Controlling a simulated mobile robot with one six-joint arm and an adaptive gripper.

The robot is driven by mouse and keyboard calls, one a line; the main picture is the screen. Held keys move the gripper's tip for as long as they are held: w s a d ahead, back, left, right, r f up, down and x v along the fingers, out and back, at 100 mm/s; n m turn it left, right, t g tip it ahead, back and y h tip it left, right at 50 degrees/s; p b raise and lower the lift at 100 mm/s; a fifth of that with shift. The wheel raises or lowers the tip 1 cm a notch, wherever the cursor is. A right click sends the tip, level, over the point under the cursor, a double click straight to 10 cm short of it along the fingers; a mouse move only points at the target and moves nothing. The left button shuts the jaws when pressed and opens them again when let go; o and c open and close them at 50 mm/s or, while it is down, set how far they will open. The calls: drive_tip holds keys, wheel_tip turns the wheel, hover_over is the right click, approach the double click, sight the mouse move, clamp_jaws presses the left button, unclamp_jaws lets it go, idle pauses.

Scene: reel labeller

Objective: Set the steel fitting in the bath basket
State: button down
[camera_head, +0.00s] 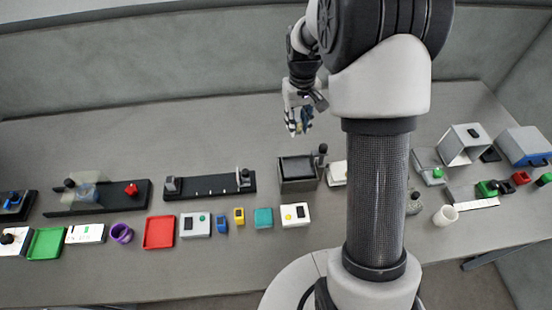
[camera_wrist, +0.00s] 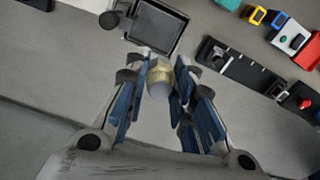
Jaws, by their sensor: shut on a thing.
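My gripper (camera_head: 299,124) is above the table, behind the bath in the head view. In the wrist view, my gripper (camera_wrist: 160,88) is shut on the steel fitting (camera_wrist: 158,80), a short rounded piece with a pale grey end and a yellowish band. The bath (camera_head: 298,185) is a dark, square, open-topped box with a grey rim and a black knob at its right. It also shows in the wrist view (camera_wrist: 181,30), beyond the fingertips and apart from the fitting. I cannot make out a separate basket inside it.
A red tray (camera_head: 159,232) and a white cup (camera_head: 445,215) stand farther out. The table behind the bath is clear.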

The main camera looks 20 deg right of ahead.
drive_tip(key=b, duration=0.2)
hover_over(295, 169)
wheel_tip(295, 169, down, 14)
drive_tip(key=shift+f, duration=0.15)
drive_tip(key=shift+w+f, duration=0.1)
drive_tip(key=shift+f, duration=2.4)
drive_tip(key=shift+f, duration=0.15)
drive_tip(key=c, duration=1.8)
unclamp_jaws()
drive_tip(key=shift+o, duration=0.7)
